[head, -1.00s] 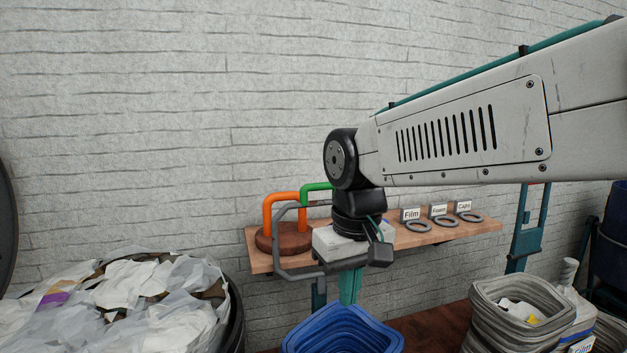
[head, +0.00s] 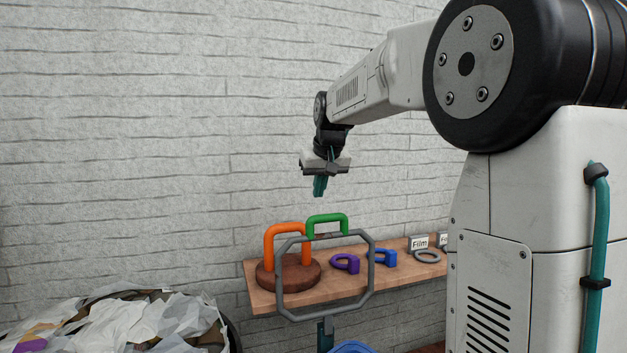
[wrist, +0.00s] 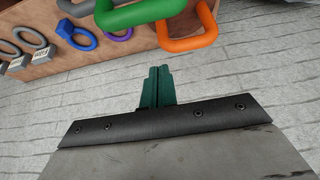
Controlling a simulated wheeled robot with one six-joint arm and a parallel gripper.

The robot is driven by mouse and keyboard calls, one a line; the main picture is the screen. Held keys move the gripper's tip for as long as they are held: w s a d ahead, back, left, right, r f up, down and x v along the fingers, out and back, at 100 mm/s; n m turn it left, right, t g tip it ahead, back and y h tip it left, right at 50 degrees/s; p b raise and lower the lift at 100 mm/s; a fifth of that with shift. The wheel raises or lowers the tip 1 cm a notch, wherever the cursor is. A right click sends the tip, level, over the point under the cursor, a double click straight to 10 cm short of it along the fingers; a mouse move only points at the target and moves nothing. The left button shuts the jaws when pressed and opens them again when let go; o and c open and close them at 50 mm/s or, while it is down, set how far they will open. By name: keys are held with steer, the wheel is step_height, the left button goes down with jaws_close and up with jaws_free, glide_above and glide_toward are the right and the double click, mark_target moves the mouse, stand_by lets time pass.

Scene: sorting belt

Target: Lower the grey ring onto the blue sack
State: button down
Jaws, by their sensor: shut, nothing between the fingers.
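The grey ring (head: 373,262) is a large octagonal frame standing upright at the front of a wooden shelf. A green handle (head: 327,217) is at its top. An orange arch (head: 268,242) on a round brown base stands by its left side; I cannot tell whether they touch. The blue sack (head: 352,347) shows only as a sliver at the bottom edge of the head view. My gripper (head: 320,190) is above the green handle, clear of it, with its teal fingers shut and empty. The wrist view also shows the shut fingers (wrist: 156,85), with the green handle (wrist: 140,12) beyond them.
The wooden shelf (head: 262,297) also holds a purple loop (head: 345,263), a blue loop (head: 383,258) and small grey loops with label blocks. A bin of crumpled film (head: 130,322) stands at lower left. A pale brick wall (head: 150,130) is behind. My arm covers the right side.

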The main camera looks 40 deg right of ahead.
steer(key=f, duration=0.1)
steer(key=s+f, duration=0.1)
steer(key=f, duration=0.2)
steer(key=shift+s+a+f, duration=0.2)
steer(key=shift+s+f, duration=0.05)
steer(key=shift+s, duration=0.15)
